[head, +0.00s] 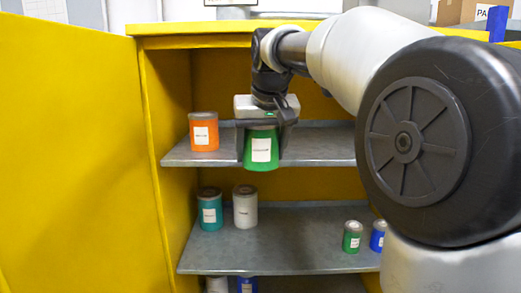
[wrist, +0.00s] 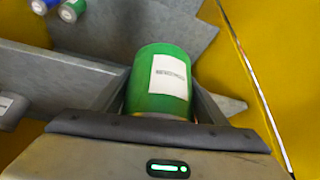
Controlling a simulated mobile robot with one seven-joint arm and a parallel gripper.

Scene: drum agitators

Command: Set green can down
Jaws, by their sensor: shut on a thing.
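The green can (head: 262,150) with a white label is upright in my gripper (head: 262,158), in front of the upper shelf's front edge in the head view. My gripper's fingers are shut on its two sides. In the wrist view the green can (wrist: 160,82) sits between the fingers, label showing. I cannot tell from these frames whether its base touches the shelf.
An orange can (head: 204,132) stands on the upper shelf (head: 315,148), left of my gripper. The lower shelf (head: 290,245) holds a teal can (head: 210,209), a white can (head: 245,206), a small green can (head: 352,236) and a blue can (head: 377,235). The yellow cabinet door (head: 75,160) is open at left.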

